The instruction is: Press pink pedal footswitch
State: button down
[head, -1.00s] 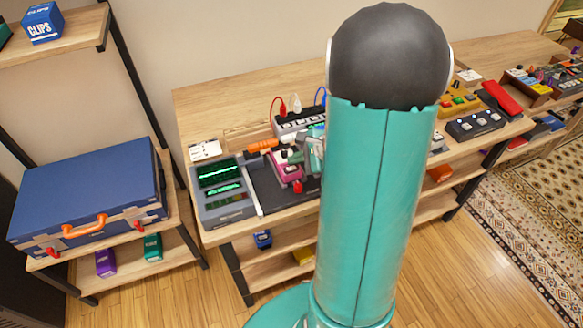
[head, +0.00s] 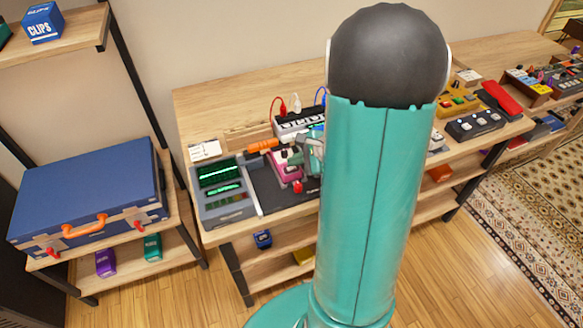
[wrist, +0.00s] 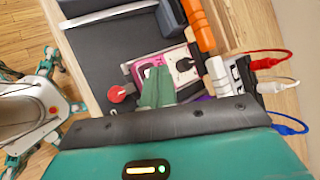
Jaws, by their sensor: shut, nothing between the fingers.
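The pink pedal (head: 285,171) sits on a dark mat on the wooden bench in the head view, just left of my arm. It also shows in the wrist view (wrist: 181,56), with a white face and dark knobs. My gripper (wrist: 157,84) is shut and empty, its green fingers over the pedal and hiding part of it. In the head view my gripper (head: 297,156) is at the pedal's right side, partly hidden by my arm. I cannot tell whether the fingertips touch the footswitch, which they hide.
A grey device with green displays (head: 221,190) stands to the left. An orange cylinder (head: 263,146) and a power strip (head: 297,123) with red, white and blue plugs lie behind. Other pedals (head: 474,124) stand right.

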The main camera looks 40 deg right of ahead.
aim_at(295, 169)
jog(key=shift+f, duration=0.2)
jog(key=shift+f, duration=0.5)
dwell(0.6)
dwell(0.4)
jog(key=shift+r, duration=0.9)
jog(key=shift+r, duration=2.55)
